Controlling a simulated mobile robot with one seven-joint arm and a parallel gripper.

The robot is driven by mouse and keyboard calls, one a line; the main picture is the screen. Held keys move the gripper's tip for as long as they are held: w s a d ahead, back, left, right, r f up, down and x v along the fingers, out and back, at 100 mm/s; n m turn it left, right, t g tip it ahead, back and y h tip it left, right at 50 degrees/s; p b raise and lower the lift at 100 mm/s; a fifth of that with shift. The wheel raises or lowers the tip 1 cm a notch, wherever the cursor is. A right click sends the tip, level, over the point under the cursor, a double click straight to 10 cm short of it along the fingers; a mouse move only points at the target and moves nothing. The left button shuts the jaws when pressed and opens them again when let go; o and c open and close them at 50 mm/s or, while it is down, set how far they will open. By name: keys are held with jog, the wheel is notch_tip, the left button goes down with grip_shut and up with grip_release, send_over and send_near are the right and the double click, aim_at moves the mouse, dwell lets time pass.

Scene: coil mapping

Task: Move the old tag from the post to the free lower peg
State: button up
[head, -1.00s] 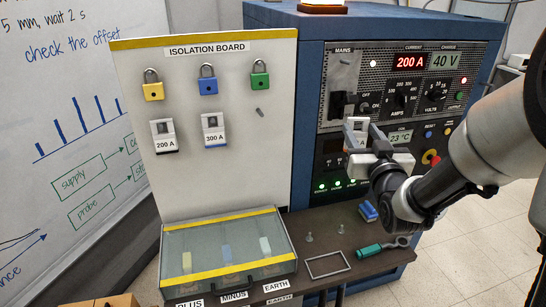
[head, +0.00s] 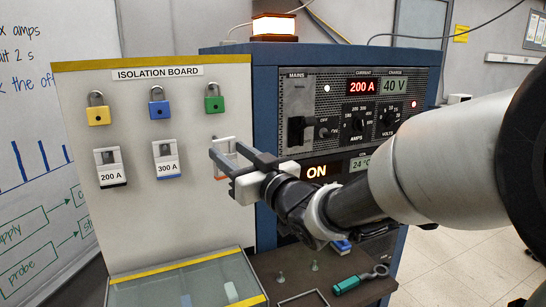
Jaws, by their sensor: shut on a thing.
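The old tag (head: 222,152), pale with an orange-red lower edge, is between the fingers of my gripper (head: 226,157). My gripper is shut on it in front of the right part of the isolation board (head: 212,97). The fingers cover much of the tag, and its label is not readable. The free lower peg is hidden behind the tag and fingers. I cannot tell whether the tag touches the peg or the board. A 200 A tag (head: 111,170) and a 300 A tag (head: 166,162) hang to the left. I cannot tell which post is meant.
Yellow (head: 98,115), blue (head: 159,109) and green (head: 214,104) padlocks hang above the tags. A clear-lidded box (head: 185,285) stands below the board. Two short pegs (head: 314,265), a green-handled item (head: 347,285) and a blue block (head: 341,247) are on the dark shelf.

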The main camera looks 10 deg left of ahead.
jog(key=shift+w+a, duration=0.5)
jog(key=shift+w, duration=0.3)
jog(key=shift+w+a, duration=0.45)
jog(key=shift+w, duration=0.35)
jog(key=w, duration=0.1)
jog(key=w+a, duration=0.1)
jog(key=w+a+f, duration=0.1)
jog(key=w, duration=0.1)
jog(key=shift+a, duration=0.25)
jog(key=o, duration=1.1)
jog(key=shift+o, duration=0.6)
jog(key=s+d+b, duration=0.1)
jog(key=s+d, duration=0.3)
jog(key=s, duration=0.3)
jog(key=shift+s+d, duration=0.3)
jog(key=shift+d, duration=0.05)
